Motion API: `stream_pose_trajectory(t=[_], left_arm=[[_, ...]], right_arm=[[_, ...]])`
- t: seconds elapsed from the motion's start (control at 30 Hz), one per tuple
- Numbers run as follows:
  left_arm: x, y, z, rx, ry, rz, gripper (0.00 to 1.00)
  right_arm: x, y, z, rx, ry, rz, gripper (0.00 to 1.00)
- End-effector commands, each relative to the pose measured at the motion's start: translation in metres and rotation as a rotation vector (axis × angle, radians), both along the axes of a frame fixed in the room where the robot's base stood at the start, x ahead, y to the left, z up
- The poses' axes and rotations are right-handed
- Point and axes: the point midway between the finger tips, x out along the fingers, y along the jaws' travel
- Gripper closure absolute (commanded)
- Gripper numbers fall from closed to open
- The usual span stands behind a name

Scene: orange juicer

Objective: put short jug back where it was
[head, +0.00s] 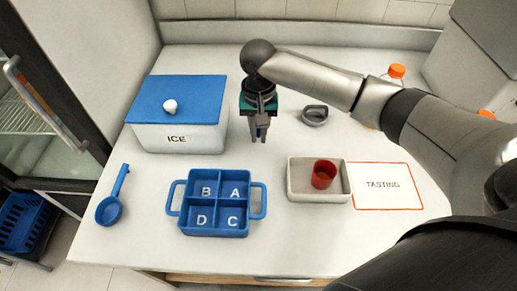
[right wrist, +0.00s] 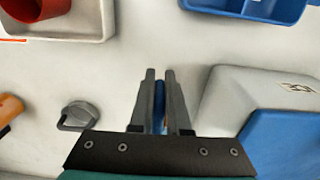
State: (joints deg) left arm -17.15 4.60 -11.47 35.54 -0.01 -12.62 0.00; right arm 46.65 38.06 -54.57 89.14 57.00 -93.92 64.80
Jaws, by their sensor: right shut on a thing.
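My right gripper (head: 259,136) points down over the table, between the ice box and the grey round thing. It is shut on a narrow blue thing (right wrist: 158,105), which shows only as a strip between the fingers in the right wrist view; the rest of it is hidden. A low grey round vessel with a handle (head: 314,115) stands to the right of the gripper; it also shows in the right wrist view (right wrist: 79,114). I cannot tell for certain which thing is the short jug. My left gripper is not in view.
A white ice box with a blue lid (head: 187,95) stands left. In front are a blue four-part tray (head: 257,201), a blue ladle (head: 109,210), a grey tray (head: 302,191) holding a red cup (head: 323,174), and the tasting mat (head: 388,203). An orange-capped bottle (head: 396,72) stands behind my arm.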

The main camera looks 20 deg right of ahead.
Motion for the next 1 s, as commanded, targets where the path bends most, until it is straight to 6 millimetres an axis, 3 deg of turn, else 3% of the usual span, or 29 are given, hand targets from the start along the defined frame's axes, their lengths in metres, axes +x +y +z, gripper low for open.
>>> stream_pose_trajectory(t=[0.23,0.5,0.87,0.9,1.0], left_arm=[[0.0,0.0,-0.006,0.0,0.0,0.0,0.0],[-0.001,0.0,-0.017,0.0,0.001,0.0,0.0],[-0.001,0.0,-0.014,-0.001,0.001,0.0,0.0],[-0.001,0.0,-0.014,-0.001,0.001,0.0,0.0],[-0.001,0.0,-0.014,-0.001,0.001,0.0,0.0]], right_arm=[[0.0,0.0,-0.018,0.0,0.001,0.0,1.0],[0.0,0.0,-0.053,0.0,-0.001,0.0,1.0],[0.0,0.001,-0.055,0.001,0.0,0.0,1.0],[0.0,0.0,-0.056,0.001,0.0,0.0,0.84],[0.0,0.0,-0.056,0.001,0.0,0.0,0.73]])
